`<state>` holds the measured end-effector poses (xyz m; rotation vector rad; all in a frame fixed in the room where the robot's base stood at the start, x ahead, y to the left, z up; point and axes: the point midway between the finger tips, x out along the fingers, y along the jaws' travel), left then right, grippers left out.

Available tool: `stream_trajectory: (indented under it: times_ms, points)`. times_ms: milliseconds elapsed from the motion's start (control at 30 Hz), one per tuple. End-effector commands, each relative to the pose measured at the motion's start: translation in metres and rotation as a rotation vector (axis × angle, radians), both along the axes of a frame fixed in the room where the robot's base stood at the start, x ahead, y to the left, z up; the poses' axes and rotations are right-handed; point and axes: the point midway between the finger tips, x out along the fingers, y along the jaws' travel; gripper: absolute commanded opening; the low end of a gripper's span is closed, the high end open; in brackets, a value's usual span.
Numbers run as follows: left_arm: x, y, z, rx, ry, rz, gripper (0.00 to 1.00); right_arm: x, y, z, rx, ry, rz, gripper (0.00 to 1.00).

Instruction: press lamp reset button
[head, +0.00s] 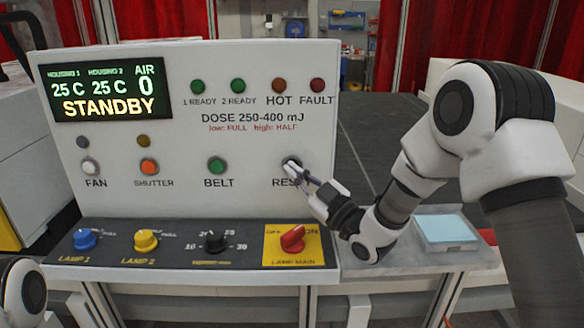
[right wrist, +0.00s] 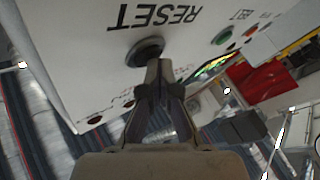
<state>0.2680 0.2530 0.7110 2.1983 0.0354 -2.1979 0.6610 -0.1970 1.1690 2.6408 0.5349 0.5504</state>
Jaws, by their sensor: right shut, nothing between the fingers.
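The reset button (head: 291,163) is a dark round button on the white control panel, above the partly covered RESET label. In the right wrist view the button (right wrist: 146,51) shows as a black ring below the upside-down RESET text. My right gripper (head: 294,170) is shut and empty. Its fingertips are at the button and hide part of it; in the right wrist view the fingertips (right wrist: 160,66) overlap its lower edge. I cannot tell whether they touch or press it. Part of my left arm shows at the bottom left of the head view, without its gripper.
The display (head: 103,92) reads STANDBY. The green belt button (head: 216,166) is left of reset. Below on the sloped ledge are the red lamp main switch (head: 293,238), the black knob (head: 215,242), the yellow knob (head: 146,240) and the blue knob (head: 85,239). A light-blue plate (head: 446,228) lies right.

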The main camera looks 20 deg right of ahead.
Motion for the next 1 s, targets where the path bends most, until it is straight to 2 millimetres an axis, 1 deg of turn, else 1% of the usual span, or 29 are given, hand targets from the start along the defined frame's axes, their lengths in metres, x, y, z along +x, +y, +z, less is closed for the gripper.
stream_trajectory:
  times_ms: [233, 633, 1000]
  points:
    - [0.000, 0.000, -0.007, 0.000, 0.000, 0.000, 0.44, -0.013, 0.004, -0.002, -0.001, 0.000, 0.001, 0.00]
    - [0.000, 0.000, -0.008, 0.000, 0.000, 0.000, 0.44, -0.018, 0.005, -0.001, 0.000, 0.000, 0.001, 0.00]
    - [0.000, 0.000, -0.021, 0.000, 0.000, 0.000, 0.44, -0.053, 0.016, -0.002, -0.001, 0.000, 0.001, 0.00]
